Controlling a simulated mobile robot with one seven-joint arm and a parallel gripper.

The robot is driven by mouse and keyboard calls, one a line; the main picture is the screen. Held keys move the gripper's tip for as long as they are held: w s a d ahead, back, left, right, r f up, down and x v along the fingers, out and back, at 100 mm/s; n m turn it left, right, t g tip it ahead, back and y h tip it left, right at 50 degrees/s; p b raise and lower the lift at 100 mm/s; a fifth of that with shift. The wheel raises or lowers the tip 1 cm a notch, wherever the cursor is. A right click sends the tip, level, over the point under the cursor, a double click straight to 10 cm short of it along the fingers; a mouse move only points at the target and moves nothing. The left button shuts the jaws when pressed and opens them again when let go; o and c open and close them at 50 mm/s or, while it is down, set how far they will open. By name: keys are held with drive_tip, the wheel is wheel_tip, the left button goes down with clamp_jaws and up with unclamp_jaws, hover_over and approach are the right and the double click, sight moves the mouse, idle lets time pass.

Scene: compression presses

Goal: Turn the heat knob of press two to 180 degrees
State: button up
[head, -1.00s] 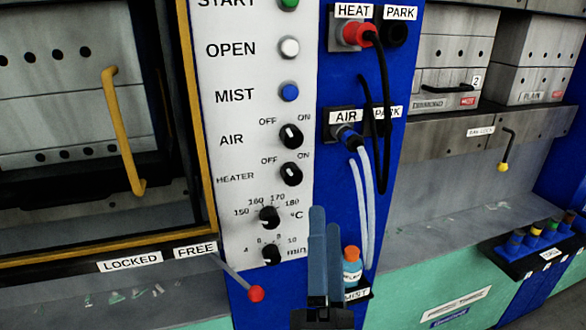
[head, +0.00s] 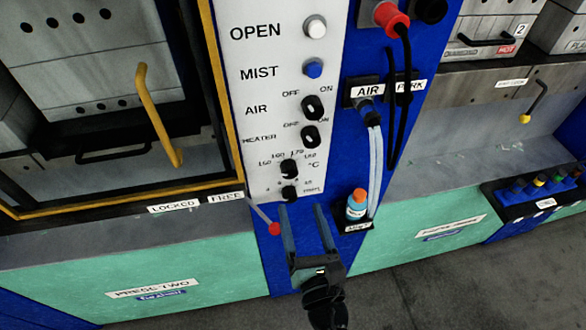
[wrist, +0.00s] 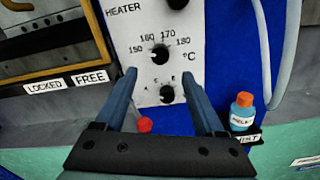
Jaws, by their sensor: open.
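The heat knob (head: 289,169) is a small black dial on the white control panel (head: 262,95), under a scale of 150 to 180 °C. In the wrist view the knob (wrist: 160,54) sits between and beyond my fingertips; its pointer setting is too small to read surely. My gripper (head: 300,206) is open and empty, with its two blue-grey fingers pointing up toward the panel, lower than the knob in the head view. The gripper (wrist: 160,71) also frames the minutes knob (wrist: 166,93) just below. The press two label (head: 152,288) is on the green base.
A lever with a red ball (head: 274,229) sticks out left of my fingers. An orange-capped bottle (head: 356,205) stands in a holder at the right. The heater switch (head: 311,137) is above the knob. Hoses (head: 375,165) hang right of the panel. A yellow handle (head: 157,115) is at left.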

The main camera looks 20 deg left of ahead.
sight(291, 174)
drive_tip(key=p+x, duration=0.1)
drive_tip(key=x, duration=0.8)
drive_tip(key=shift+w+a, duration=0.15)
drive_tip(key=shift+w, duration=0.1)
clamp_jaws()
